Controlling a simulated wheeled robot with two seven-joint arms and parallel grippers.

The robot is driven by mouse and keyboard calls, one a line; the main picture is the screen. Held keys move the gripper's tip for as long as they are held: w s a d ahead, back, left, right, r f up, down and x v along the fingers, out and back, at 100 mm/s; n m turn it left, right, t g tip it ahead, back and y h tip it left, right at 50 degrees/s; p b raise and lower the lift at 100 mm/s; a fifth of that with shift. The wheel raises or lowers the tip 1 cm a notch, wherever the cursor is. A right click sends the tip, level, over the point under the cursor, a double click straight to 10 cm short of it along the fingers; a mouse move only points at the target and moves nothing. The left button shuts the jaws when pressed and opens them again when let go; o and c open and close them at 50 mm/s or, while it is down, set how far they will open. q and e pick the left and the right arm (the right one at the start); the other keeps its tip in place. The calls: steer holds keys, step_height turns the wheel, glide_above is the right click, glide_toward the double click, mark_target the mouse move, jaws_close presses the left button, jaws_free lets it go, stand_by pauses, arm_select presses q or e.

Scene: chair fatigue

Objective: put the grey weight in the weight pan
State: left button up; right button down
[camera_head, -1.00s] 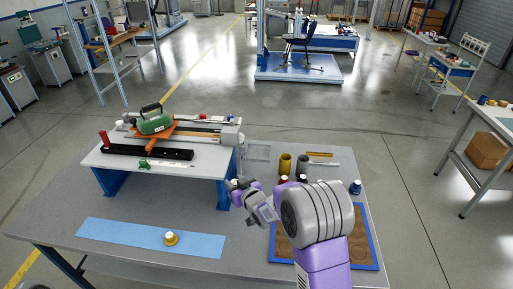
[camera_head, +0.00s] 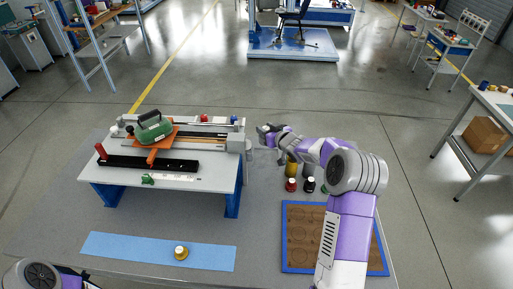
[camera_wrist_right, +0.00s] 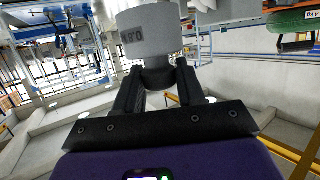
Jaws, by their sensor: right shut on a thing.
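My right gripper (camera_head: 273,134) is shut on the grey weight (camera_wrist_right: 150,32), which fills the top middle of the right wrist view. Both dark fingers close on the weight's narrow neck, and its wide labelled body is beyond them. In the head view, the gripper is raised beside the right end of the test machine (camera_head: 237,137). The weight is small there and partly merged with the gripper. I cannot clearly make out the weight pan. My left gripper is outside the frames; only part of that arm shows at bottom left.
A red-topped weight (camera_head: 291,185) and a dark one (camera_head: 309,185) stand behind the blue-framed cork board (camera_head: 284,238). A brass-coloured weight (camera_head: 181,253) sits on the blue mat (camera_head: 130,247). The machine carries a green-bodied unit (camera_head: 152,128). The grey tabletop between machine and board is clear.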

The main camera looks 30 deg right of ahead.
steer(key=shift+w+d+r, duration=0.1)
steer(key=shift+w+r, duration=0.1)
steer(key=f, duration=0.5)
steer(key=shift+s+f, duration=0.2)
steer(key=shift+f, duration=0.05)
steer(key=shift+w+f, duration=0.1)
steer(key=shift+f, duration=1.9)
steer(key=c, duration=1.1)
jaws_free()
steer(key=shift+f, duration=0.35)
steer(key=o, duration=0.4)
steer(key=shift+r, duration=0.1)
steer(key=shift+o, duration=0.2)
